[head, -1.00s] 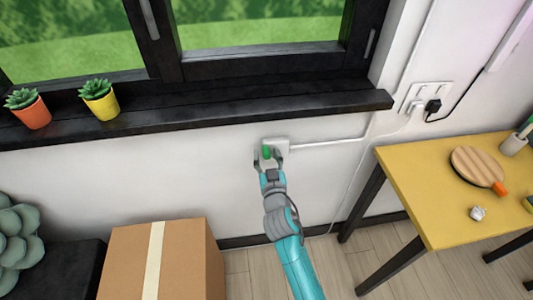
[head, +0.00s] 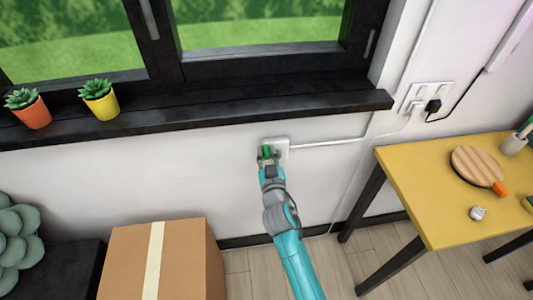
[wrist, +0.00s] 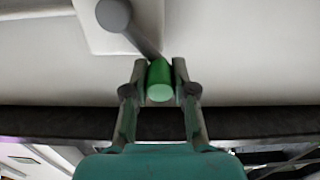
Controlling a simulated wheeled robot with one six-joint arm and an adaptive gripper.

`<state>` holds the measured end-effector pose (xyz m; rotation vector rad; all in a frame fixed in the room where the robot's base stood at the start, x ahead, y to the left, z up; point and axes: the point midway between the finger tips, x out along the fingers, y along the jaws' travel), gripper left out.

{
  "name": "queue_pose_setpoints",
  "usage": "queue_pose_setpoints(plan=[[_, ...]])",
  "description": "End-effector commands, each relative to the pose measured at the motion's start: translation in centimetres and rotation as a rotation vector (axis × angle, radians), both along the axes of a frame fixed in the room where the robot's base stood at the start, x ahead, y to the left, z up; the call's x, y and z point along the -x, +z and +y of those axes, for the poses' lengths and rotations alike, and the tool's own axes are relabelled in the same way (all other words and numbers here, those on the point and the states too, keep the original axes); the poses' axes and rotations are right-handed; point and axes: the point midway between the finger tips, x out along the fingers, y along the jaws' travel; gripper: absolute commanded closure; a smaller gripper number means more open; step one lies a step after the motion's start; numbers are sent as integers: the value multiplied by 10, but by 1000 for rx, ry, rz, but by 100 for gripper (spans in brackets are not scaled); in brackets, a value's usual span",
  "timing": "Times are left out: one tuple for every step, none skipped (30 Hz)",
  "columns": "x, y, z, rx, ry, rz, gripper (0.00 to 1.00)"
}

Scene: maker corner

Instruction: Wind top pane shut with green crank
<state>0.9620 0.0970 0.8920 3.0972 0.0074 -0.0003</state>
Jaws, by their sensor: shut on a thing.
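The green crank handle (head: 266,152) stands out from a white wall plate (head: 282,145) under the window sill. In the wrist view the green handle (wrist: 159,82) sits at the end of a grey crank arm (wrist: 142,38), which runs up and left to a round grey hub (wrist: 114,14). My gripper (head: 267,157) is at the handle, its fingers closed on both sides of it; the gripper also shows in the wrist view (wrist: 159,80). The window (head: 260,22) is above, with only its lower part in view; the top pane is out of view.
The dark sill (head: 200,112) juts out above my gripper, with two potted succulents (head: 100,100) at its left. A cardboard box (head: 190,265) stands below left. A yellow table (head: 420,185) is at the right.

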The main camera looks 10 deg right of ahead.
Motion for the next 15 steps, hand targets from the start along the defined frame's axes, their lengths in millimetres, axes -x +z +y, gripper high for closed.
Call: queue_pose_setpoints(plan=[[0, 0, 1, 7, 0, 0, 100], [0, -1, 1, 13, 0, 0, 100], [0, -1, 2, 23, 0, 0, 100], [0, -1, 2, 32, 1, 0, 100], [0, -2, 3, 44, 1, 0, 100], [0, -3, 4, 63, 1, 0, 100], [0, -3, 5, 78, 1, 0, 100], [0, -4, 6, 94, 1, 1, 100], [0, -6, 7, 120, 1, 0, 100], [0, -7, 8, 141, 1, 0, 100], [0, -8, 9, 163, 2, 0, 100], [0, -9, 10, 195, 2, 1, 100], [0, -11, 11, 221, 1, 1, 100], [0, -12, 12, 247, 1, 1, 100], [0, -14, 14, 284, 1, 1, 100]])
